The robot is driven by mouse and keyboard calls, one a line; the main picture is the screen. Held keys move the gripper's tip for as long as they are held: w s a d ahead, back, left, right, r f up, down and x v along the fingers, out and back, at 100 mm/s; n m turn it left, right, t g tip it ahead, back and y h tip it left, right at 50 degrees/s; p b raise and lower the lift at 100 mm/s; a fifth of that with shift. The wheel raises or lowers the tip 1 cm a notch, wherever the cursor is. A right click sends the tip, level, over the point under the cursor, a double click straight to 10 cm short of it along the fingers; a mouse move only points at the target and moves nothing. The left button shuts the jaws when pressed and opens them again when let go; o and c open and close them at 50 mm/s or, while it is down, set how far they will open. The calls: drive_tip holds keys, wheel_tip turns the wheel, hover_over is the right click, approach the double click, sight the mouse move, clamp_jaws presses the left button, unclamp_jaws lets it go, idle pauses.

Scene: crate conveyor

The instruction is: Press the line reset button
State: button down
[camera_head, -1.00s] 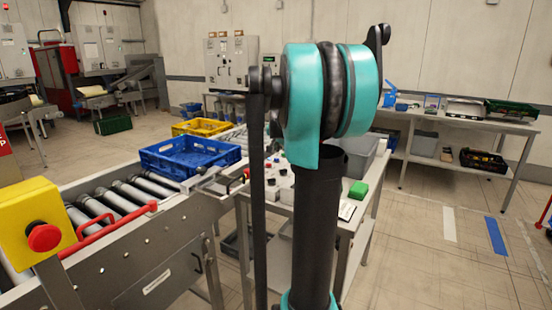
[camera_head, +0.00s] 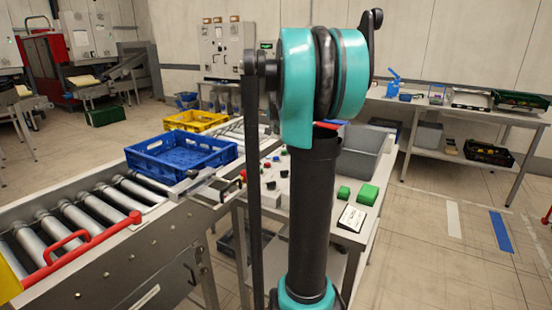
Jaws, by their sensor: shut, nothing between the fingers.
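No button can be read as the line reset button by its label. Several small red, white and black controls (camera_head: 270,172) show on the bench beside the conveyor, partly hidden behind my arm. A yellow box (camera_head: 9,284) is cut off at the lower left edge, and its red button is out of the picture. My teal and black arm stands upright across the middle of the view. My gripper cannot be made out.
A conveyor (camera_head: 130,205) with a red handle carries a blue crate (camera_head: 158,167); a yellow crate (camera_head: 195,118) is behind it. The bench holds green blocks (camera_head: 368,194), a white card (camera_head: 352,217) and a grey bin (camera_head: 362,155). Open floor lies to the right.

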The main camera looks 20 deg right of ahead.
sight(276, 158)
drive_tip(key=shift+f, duration=4.2)
drive_tip(key=shift+f, duration=0.1)
drive_tip(key=shift+f, duration=0.3)
drive_tip(key=shift+f, duration=0.45)
drive_tip(key=shift+r, duration=0.9)
drive_tip(key=shift+r, duration=2.5)
